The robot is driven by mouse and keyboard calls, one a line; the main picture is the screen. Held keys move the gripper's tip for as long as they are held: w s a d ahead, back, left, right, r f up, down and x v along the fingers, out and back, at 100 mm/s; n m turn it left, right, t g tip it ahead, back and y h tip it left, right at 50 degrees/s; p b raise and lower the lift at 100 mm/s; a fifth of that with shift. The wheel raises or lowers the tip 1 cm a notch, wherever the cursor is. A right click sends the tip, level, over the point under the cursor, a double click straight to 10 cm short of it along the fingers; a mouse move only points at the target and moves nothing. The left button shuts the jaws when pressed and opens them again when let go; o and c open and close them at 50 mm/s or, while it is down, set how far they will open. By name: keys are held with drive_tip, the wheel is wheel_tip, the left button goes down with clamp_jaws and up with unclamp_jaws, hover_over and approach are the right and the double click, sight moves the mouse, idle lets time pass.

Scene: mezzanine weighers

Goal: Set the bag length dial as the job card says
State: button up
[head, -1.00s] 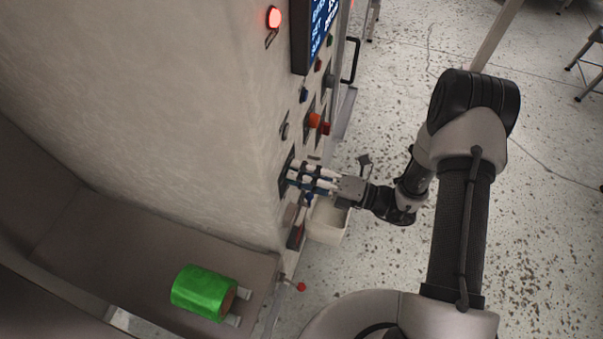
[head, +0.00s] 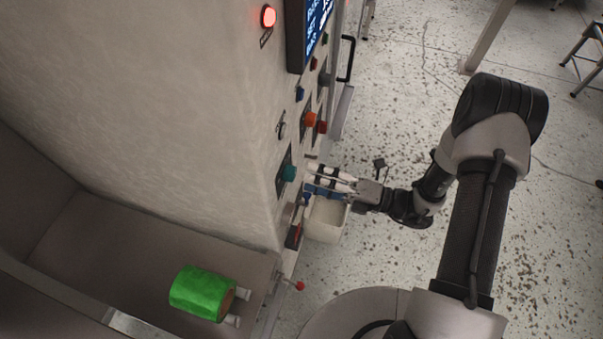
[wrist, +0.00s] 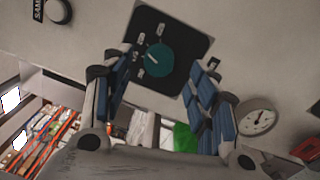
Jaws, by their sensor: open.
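A teal dial (head: 288,173) sits on a dark square plate on the machine's side panel. In the wrist view the teal dial (wrist: 154,59) faces me, with a white pointer line on it and small white labels around it. The labels are too small to read. My gripper (head: 309,174) is open and empty, a short way out from the panel, apart from the dial. In the wrist view the fingers of my gripper (wrist: 160,75) stand to either side below the dial, with blue pads. I cannot make out a job card.
Orange (head: 311,119) and red knobs sit farther along the panel, below a blue screen (head: 318,20). A white bin (head: 325,220) hangs below my gripper. A green roll (head: 203,293) lies on a ledge at lower left. A round gauge (wrist: 257,118) is right of the dial.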

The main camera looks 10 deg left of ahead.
drive_tip(key=d, duration=0.7)
drive_tip(key=shift+s+d+f, duration=0.2)
drive_tip(key=shift+s, duration=0.1)
